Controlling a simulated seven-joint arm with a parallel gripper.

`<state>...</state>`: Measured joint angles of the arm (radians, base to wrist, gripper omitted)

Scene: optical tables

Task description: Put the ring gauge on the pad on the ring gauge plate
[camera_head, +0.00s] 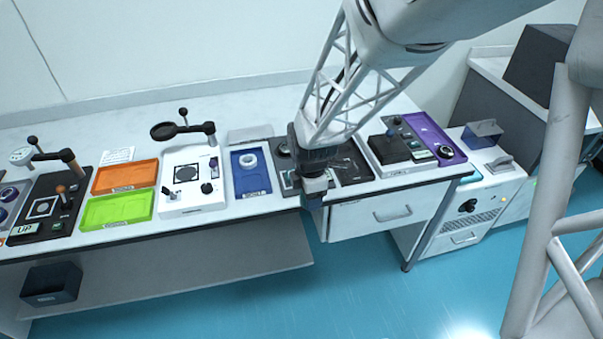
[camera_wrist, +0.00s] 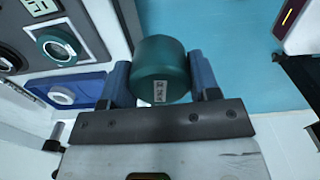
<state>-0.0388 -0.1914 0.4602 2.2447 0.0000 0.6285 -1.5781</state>
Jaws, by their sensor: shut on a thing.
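My gripper (camera_wrist: 159,78) has two blue fingers closed on the sides of a dark green cylindrical thing (camera_wrist: 163,58) with a small white label. I cannot tell from its side whether it is the ring gauge. In the head view my gripper (camera_head: 314,188) hangs at the front edge of the table, in front of a dark plate (camera_head: 288,180) that it partly hides.
A blue tray (camera_head: 237,182) with a white ring (camera_head: 249,160) lies left of my gripper. Orange (camera_head: 103,187) and green (camera_head: 96,216) trays lie farther left. A purple tray (camera_head: 411,120) is at the right. Open floor (camera_head: 290,300) lies before the table.

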